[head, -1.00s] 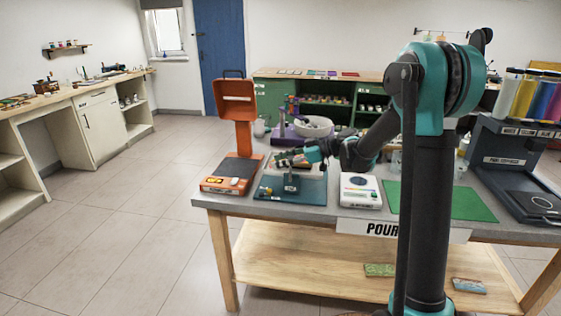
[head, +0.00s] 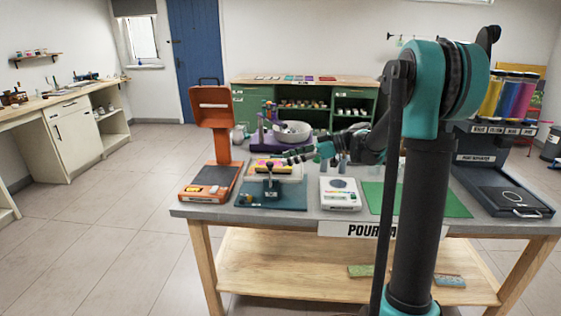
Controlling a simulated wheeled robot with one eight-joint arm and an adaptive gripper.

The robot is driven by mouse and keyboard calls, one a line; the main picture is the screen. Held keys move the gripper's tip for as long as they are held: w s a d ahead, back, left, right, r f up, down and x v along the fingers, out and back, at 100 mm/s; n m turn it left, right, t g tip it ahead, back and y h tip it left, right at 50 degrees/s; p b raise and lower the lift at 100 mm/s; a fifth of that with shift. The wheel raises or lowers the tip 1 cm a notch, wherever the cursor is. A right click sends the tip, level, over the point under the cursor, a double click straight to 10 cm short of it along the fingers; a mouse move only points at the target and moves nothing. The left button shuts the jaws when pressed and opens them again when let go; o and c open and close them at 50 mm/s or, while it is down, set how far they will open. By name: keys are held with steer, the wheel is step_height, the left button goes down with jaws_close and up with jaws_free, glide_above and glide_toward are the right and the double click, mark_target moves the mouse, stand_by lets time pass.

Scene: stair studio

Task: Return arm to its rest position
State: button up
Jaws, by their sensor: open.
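My arm reaches over the grey table (head: 330,213) from the right side of the head view. My gripper (head: 287,159) is open at the end of the arm, above the back of the blue-teal stand (head: 290,197). A pink and yellow piece (head: 262,167) lies on a pale block just to the left of the fingertips. The gripper looks apart from it, but the small size makes contact hard to judge. The fingers look empty.
An orange press-like device (head: 212,150) stands at the table's left. A white scale (head: 340,193), a green mat (head: 425,199) and a dark dispenser (head: 500,175) stand to the right. A purple mixer with a white bowl (head: 293,131) is behind. Open floor lies at left.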

steer(key=shift+d, duration=0.15)
steer(key=s+d+f+m+t+h, duration=0.1)
steer(key=s+d+f+m+h, duration=0.3)
steer(key=s, duration=0.5)
steer(key=s+d+f+m+t+h, duration=0.1)
steer(key=s+d+f+m+h, duration=0.4)
steer(key=s+d+f+m, duration=0.2)
steer(key=s+d+f+m+t+h, duration=0.1)
steer(key=s+d+f+m+h, duration=0.3)
steer(key=s+d+f, duration=0.5)
steer(key=s+m, duration=0.2)
steer(key=shift+s+d+m+t+h, duration=0.2)
steer(key=shift+d+m+t+h, duration=0.1)
steer(key=shift+t+h, duration=0.1)
stand_by(1.1)
